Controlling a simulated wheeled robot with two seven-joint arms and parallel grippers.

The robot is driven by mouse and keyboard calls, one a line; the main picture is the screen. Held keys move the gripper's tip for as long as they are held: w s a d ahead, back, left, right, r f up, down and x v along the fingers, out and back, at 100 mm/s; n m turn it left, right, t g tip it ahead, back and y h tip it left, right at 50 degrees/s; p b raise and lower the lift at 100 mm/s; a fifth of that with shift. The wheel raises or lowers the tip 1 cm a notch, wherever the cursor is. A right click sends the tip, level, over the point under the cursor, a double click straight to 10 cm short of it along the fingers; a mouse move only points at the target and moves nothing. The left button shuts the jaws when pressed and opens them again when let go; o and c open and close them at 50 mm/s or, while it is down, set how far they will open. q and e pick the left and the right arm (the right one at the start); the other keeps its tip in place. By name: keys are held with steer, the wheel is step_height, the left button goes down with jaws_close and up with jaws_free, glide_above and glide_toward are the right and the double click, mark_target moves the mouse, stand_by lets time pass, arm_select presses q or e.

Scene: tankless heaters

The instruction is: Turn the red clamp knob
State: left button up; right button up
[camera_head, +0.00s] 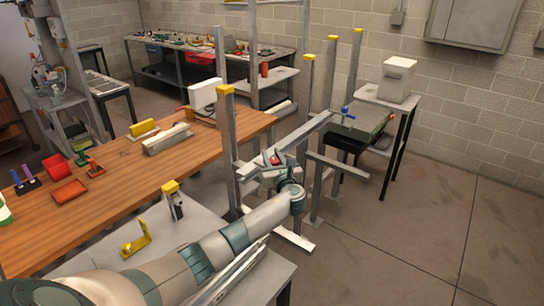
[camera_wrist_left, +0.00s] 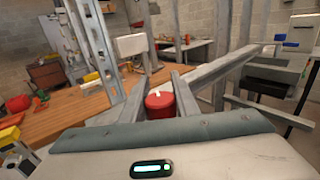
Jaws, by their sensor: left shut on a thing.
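The red clamp knob (camera_head: 276,160) sits at the metal frame beyond the end of the wooden table. In the left wrist view it is a round red cylinder (camera_wrist_left: 160,104) with a small white mark on top. My left gripper (camera_head: 271,163) is at the knob, with its grey fingers on either side of it. In the left wrist view the fingers of the left gripper (camera_wrist_left: 160,88) flank the knob, shut on it. The fingers hide part of the knob in the head view. My right gripper is not in view.
The wooden table (camera_head: 110,215) holds red trays and white parts. Open floor (camera_head: 420,230) lies to the right.

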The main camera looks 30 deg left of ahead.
arm_select(q)
steer(key=shift+r, duration=0.1)
steer(key=o, duration=1.1)
steer(key=shift+c, duration=0.2)
steer(key=b+v, duration=0.5)
steer(key=v, duration=1.2)
steer(key=shift+s, duration=0.1)
